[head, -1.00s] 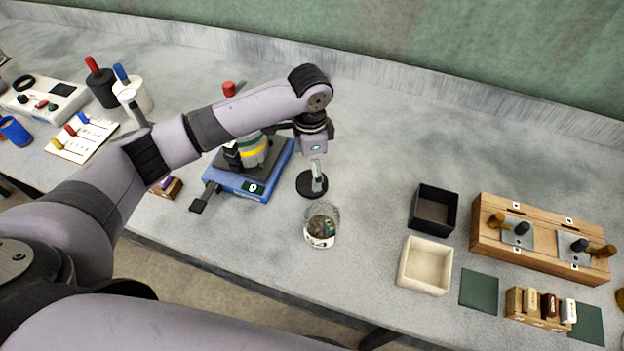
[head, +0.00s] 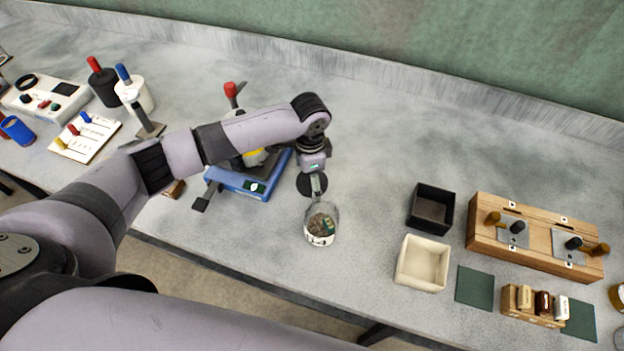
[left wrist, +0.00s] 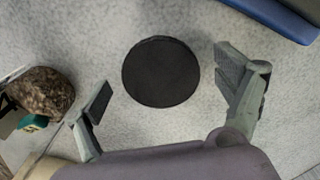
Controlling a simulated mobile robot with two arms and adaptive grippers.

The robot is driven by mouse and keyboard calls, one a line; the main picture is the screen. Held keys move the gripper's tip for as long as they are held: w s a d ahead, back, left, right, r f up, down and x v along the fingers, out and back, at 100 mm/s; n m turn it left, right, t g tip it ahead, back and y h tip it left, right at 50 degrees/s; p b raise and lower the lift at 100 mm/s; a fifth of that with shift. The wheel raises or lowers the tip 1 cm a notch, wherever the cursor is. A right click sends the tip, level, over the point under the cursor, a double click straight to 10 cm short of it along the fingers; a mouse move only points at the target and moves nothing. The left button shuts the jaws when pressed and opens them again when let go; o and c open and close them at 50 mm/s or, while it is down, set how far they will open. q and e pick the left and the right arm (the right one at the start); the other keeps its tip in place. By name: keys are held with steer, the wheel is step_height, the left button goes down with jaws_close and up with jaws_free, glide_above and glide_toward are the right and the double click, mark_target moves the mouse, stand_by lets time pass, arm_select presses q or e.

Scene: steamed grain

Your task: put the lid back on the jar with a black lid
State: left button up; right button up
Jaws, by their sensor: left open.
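The black round lid (head: 304,185) lies flat on the grey table behind the open clear jar (head: 321,226), which holds brown grain and something green. My left gripper (head: 318,191) is over the lid and partly hides it in the head view. In the left wrist view the lid (left wrist: 161,72) shows whole between the spread, open fingers (left wrist: 165,78), with clear gaps on both sides. The jar's brown contents (left wrist: 42,92) show at the left edge of that view. I cannot tell the exact height of the fingertips above the lid. My right gripper is not in view.
A black box (head: 432,209) and a cream box (head: 422,263) stand to the right, near a wooden block (head: 540,236). The table between jar and boxes is clear.

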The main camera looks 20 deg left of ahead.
arm_select(q)
steer(key=shift+c, duration=0.2)
steer(key=c, duration=0.8)
steer(key=shift+r, duration=0.5)
step_height(320, 180, up, 19)
steer(key=b, duration=0.2)
steer(key=shift+b, duration=0.35)
